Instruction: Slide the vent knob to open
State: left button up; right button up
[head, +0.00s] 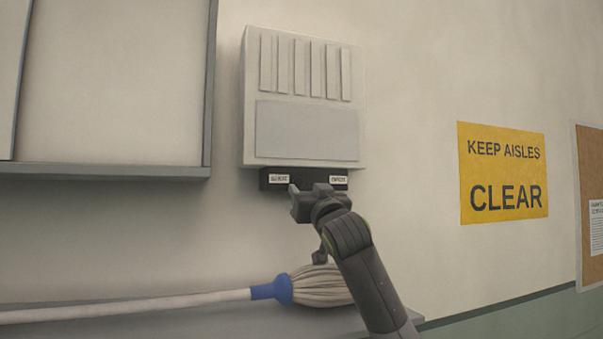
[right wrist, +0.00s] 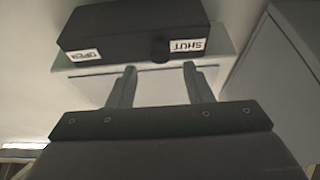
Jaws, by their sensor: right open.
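A white vent box (head: 306,133) with upright slats hangs on the wall. Under it is a black slider housing (head: 319,179), also seen upside down in the right wrist view (right wrist: 120,27). There it carries an OPEN label (right wrist: 84,55) on the left and a SHUT label (right wrist: 187,46) on the right. The dark vent knob (right wrist: 160,48) sits beside the SHUT label. My right gripper (head: 308,197) is just below the housing and hides the knob in the head view. In the right wrist view its open fingers (right wrist: 159,67) point at the knob, one each side. Contact cannot be told.
A mop with a blue collar (head: 284,289) lies on a grey ledge (head: 200,317) below the vent. A framed board (head: 110,80) hangs left of it. A yellow sign (head: 503,173) and a cork board (head: 591,160) are on the wall to the right.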

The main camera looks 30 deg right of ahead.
aim_at(300, 183)
jog(key=p+x, duration=0.1)
jog(key=x, duration=0.2)
jog(key=shift+w+r+p, duration=0.2)
jog(key=shift+r+p, duration=0.05)
jog(key=shift+p, duration=0.1)
jog(key=shift+w+d, duration=0.1)
jog(key=shift+w, duration=0.3)
grip_shut()
